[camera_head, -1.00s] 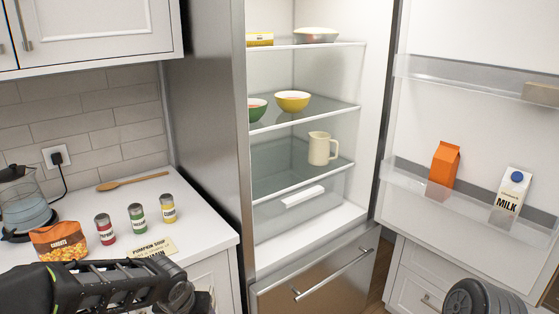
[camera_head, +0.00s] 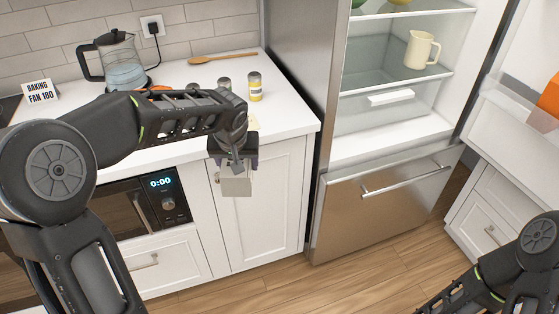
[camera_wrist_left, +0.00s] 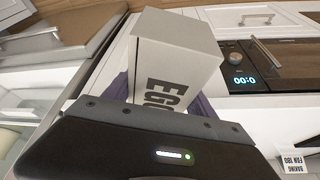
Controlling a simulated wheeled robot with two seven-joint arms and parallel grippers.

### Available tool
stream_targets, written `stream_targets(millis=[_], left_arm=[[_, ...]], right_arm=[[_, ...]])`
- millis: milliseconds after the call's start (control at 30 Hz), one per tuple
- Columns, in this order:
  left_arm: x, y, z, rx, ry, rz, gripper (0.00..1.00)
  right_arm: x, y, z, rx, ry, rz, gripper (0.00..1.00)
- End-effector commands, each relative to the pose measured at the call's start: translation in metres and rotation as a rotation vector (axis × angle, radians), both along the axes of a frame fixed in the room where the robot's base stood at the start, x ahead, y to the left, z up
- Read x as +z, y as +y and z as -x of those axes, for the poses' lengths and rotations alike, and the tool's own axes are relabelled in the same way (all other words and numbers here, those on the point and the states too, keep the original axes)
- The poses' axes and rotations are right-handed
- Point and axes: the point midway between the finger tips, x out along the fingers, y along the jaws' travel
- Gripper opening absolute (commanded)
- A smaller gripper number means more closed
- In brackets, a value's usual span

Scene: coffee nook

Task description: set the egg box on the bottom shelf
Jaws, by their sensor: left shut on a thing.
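The egg box (camera_head: 236,181) is a pale grey carton, held in front of the counter cabinet. In the left wrist view the box (camera_wrist_left: 178,48) shows dark "EGG" lettering, partly hidden. My left gripper (camera_head: 233,160) is shut on it; its purple fingers press both sides in the wrist view (camera_wrist_left: 163,98). The fridge stands open to the right. Its lowest visible glass shelf (camera_head: 365,91) carries a cream jug (camera_head: 420,50) at the right, with bare space to the jug's left. My right arm shows at bottom right; its gripper is out of frame.
Below the glass shelf is a clear drawer with a white handle (camera_head: 391,98), then the bare fridge floor (camera_head: 385,140). A steel drawer (camera_head: 375,205) is shut below. The open fridge door (camera_head: 510,120) stands at right. A kettle (camera_head: 117,60) and jars stand on the counter.

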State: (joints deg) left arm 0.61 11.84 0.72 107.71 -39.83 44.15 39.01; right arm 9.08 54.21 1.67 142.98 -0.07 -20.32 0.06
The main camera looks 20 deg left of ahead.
Motion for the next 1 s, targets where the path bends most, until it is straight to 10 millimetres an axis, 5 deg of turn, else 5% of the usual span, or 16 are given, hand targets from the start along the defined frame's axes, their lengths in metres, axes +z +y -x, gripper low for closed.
stream_targets(millis=[200,400,567,1000], left_arm=[[0.06,0.115,0.001,0.411,-0.012,-0.003,0.09],[0.104,0.183,0.028,0.696,-0.016,0.011,0.09],[0.117,0.201,0.039,0.78,-0.016,0.017,0.09],[0.118,0.201,0.04,0.783,-0.015,0.016,0.09]], right_arm=[[-0.011,0.0,0.0,0.0,-0.001,0.0,0.0],[-0.016,0.0,0.0,0.0,-0.001,0.0,0.0],[-0.017,0.0,0.0,0.0,-0.001,0.0,0.0],[-0.016,0.0,0.0,0.0,-0.001,0.0,0.0]])
